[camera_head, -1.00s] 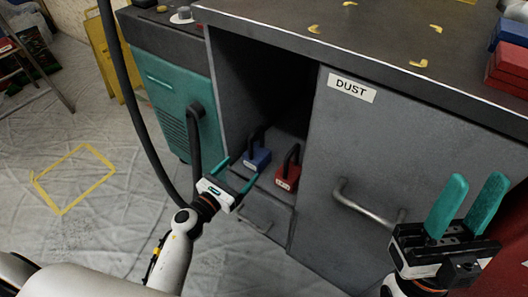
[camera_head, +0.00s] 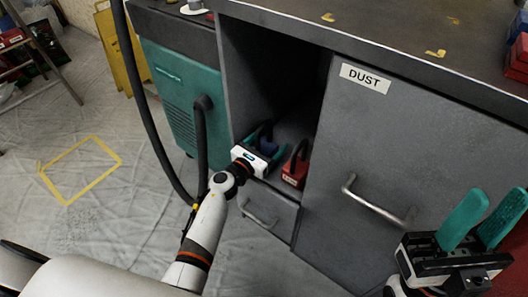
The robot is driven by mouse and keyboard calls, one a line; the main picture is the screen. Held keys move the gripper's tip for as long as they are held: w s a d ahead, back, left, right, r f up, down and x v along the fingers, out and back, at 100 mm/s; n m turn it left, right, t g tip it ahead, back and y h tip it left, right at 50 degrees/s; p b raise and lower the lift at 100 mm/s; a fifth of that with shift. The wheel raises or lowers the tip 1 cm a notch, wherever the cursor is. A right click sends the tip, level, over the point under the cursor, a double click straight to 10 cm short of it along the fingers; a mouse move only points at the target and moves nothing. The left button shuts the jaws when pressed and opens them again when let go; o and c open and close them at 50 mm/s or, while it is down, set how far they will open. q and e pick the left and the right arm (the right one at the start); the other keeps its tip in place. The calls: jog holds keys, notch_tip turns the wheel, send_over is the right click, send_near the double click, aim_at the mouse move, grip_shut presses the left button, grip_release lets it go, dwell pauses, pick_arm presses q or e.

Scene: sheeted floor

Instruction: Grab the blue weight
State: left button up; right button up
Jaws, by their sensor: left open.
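The blue weight (camera_head: 267,147) has a black handle and stands in the open compartment of the grey cabinet, mostly hidden behind my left gripper. My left gripper (camera_head: 265,153) is open, with its teal fingers reaching into the compartment on either side of the blue weight. I cannot tell whether the fingers touch it. A red weight (camera_head: 295,170) with a black handle stands just to the right, close to the right finger. My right gripper (camera_head: 482,220) is open and empty in front of the cabinet at the lower right, its teal fingers pointing up.
The grey cabinet (camera_head: 345,130) has a door labelled DUST with a bar handle (camera_head: 375,203). A drawer (camera_head: 268,213) lies under the compartment. A black hose (camera_head: 150,130) hangs left of my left arm. Red boxes (camera_head: 517,58) sit on the top at right.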

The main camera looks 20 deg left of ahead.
pick_arm(q)
grip_shut()
jog(key=shift+r, duration=0.25)
